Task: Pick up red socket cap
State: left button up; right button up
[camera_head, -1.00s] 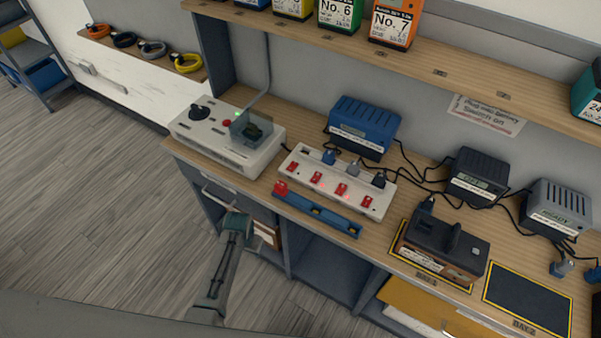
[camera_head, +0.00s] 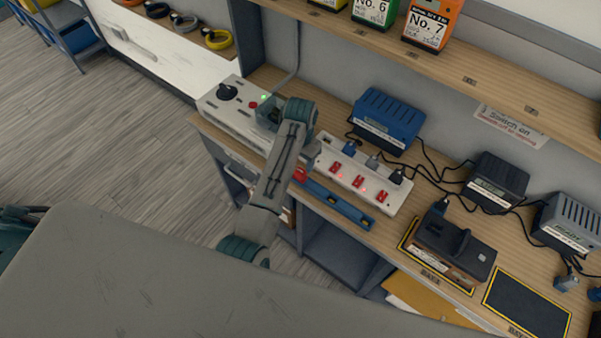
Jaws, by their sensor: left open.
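The red socket cap (camera_head: 300,175) sits at the left end of a blue tray (camera_head: 345,205) on the bench's front edge, partly behind my left arm. The tray's other slots look empty. My left gripper (camera_head: 313,158) is above and close to the cap, at the left end of the white power strip (camera_head: 390,199); its fingers are small and partly hidden by my arm. It is open, and I cannot tell whether it touches the cap. The strip has several red switches and black, blue and grey plugs. My right gripper is out of view.
A white control box (camera_head: 235,118) stands at the bench's left end, partly covered by my arm. A blue charger (camera_head: 388,120) is behind the strip. A dark device (camera_head: 455,245) stands to the right, beside an empty yellow-edged mat (camera_head: 525,303). Cables cross the back.

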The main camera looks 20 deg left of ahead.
aim_at(300, 170)
pick_arm(q)
jog(key=shift+s+f+p, duration=0.15)
jog(key=shift+f+p, duration=0.1)
jog(key=shift+p, duration=0.05)
jog(key=f, duration=0.1)
jog(key=f+p, duration=0.1)
jog(key=f, duration=0.1)
jog(key=shift+s+d+f+p, duration=0.1)
jog(key=shift+s+f+p, duration=0.15)
jog(key=shift+p, duration=0.15)
jog(key=shift+f, duration=0.6)
jog(key=c, duration=1.1)
jog(key=shift+w, duration=0.1)
